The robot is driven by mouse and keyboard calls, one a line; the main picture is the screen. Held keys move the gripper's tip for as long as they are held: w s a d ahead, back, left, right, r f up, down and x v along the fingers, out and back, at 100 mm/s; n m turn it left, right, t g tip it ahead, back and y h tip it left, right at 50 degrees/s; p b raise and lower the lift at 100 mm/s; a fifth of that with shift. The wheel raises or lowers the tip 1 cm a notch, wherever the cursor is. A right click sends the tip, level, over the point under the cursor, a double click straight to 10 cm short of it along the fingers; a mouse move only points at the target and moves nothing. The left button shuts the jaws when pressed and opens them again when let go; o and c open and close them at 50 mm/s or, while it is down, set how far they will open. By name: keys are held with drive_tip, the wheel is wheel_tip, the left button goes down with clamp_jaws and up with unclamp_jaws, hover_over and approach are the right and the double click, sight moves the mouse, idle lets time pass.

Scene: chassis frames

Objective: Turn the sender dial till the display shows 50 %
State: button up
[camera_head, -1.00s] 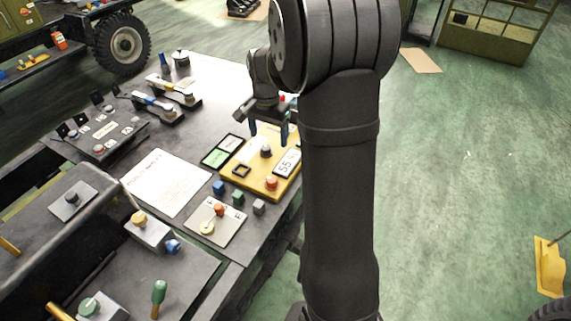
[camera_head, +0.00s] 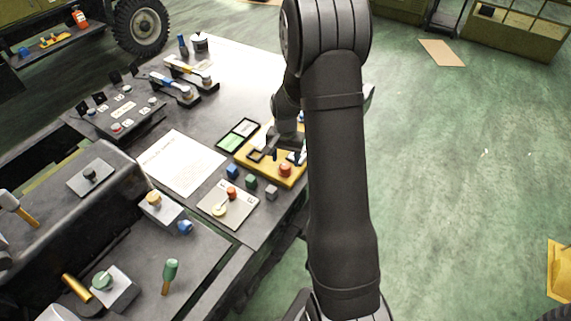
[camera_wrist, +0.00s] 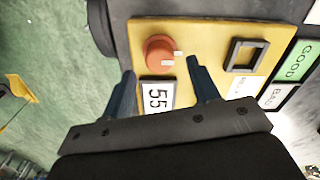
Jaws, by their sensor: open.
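The yellow sender box (camera_wrist: 205,40) lies under my gripper (camera_wrist: 160,65) in the wrist view. Its display (camera_wrist: 157,95) reads 55, turned sideways. An orange-red knob (camera_wrist: 160,53) with a white mark sits beside the display; it also shows in the head view (camera_head: 285,170). My gripper is open and empty, its fingers on either side of the display, tips near the knob's level in the picture; I cannot tell the height gap. In the head view my gripper (camera_head: 288,148) hangs over the box.
A black square frame (camera_wrist: 247,55) is on the box. GOOD and BAD cards (camera_wrist: 292,62) lie beside it. Small blue, green and grey cubes (camera_head: 251,182) and a plate with an orange-topped lever (camera_head: 228,204) stand close by. A paper sheet (camera_head: 180,163) lies left.

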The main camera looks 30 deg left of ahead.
sight(285, 165)
drive_tip(key=shift+f, duration=1.9)
drive_tip(key=c, duration=1)
drive_tip(key=shift+o, duration=0.2)
drive_tip(key=shift+n, duration=2)
drive_tip(key=o, duration=1)
drive_tip(key=shift+c, duration=0.2)
drive_tip(key=shift+r, duration=0.1)
wheel_tip(285, 165, up, 17)
drive_tip(key=shift+r, duration=0.15)
